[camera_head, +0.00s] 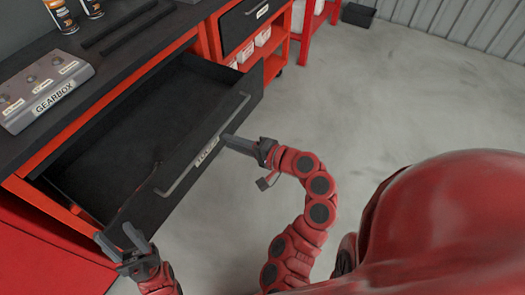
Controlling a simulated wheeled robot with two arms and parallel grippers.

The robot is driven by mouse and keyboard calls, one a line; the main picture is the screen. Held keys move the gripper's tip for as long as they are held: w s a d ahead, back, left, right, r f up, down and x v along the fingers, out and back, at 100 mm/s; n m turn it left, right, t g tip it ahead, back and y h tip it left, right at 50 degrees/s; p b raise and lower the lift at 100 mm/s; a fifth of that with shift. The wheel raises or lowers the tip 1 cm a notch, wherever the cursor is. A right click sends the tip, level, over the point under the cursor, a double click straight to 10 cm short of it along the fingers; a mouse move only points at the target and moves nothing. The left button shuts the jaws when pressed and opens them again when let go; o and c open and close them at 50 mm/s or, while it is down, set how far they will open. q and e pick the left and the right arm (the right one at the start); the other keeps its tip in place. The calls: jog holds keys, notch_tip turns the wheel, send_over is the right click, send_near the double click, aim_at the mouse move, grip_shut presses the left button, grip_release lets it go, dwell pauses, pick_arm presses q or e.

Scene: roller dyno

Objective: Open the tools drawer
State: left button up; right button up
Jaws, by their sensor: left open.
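The tools drawer (110,140) is pulled well out from the red and black bench, and its dark inside looks empty. Its black front carries a long grey bar handle (180,177) and a small label, partly covered, that seems to read "TOOLS". My left gripper (120,243) is open and empty, close to the drawer's near front corner and apart from the handle.
A grey "GEARBOX" panel (45,92) and spray cans (62,15) stand on the black benchtop (95,65). Another drawer (250,22), shut, is in the red unit behind, above shelves with white bins. The concrete floor (390,110) to the right is clear.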

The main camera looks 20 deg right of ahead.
jog(key=v, duration=1)
jog(key=shift+s+d, duration=0.25)
jog(key=shift+d, duration=0.05)
jog(key=shift+r, duration=0.15)
